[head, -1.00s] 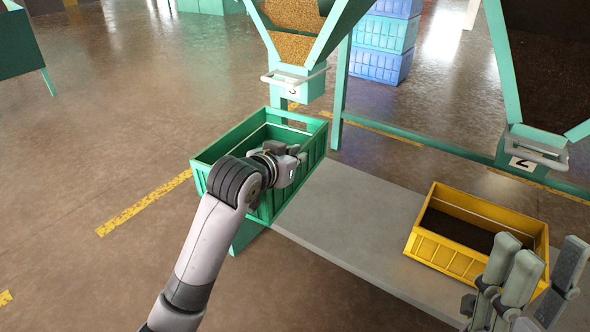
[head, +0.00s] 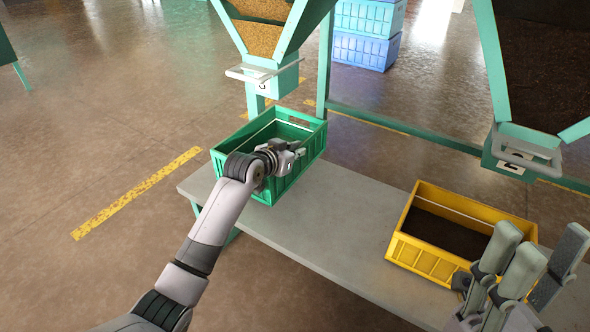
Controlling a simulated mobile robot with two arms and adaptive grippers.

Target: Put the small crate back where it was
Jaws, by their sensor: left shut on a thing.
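The green crate (head: 303,167) is at the far left end of the grey table (head: 335,215), below the left hopper's outlet (head: 270,78). It looks level, and its inside looks empty where I can see it. My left gripper (head: 290,155) is shut on the crate's near wall; the wrist hides part of that wall. I cannot tell whether the crate's bottom touches the table. My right gripper (head: 543,247) is open and empty, with its fingers up, in front of the yellow crate's right side.
The yellow crate (head: 425,262), with dark material inside, stands on the right part of the table below the second hopper (head: 522,150). Blue crates (head: 362,50) are stacked on the floor behind. The table between the green and yellow crates is clear.

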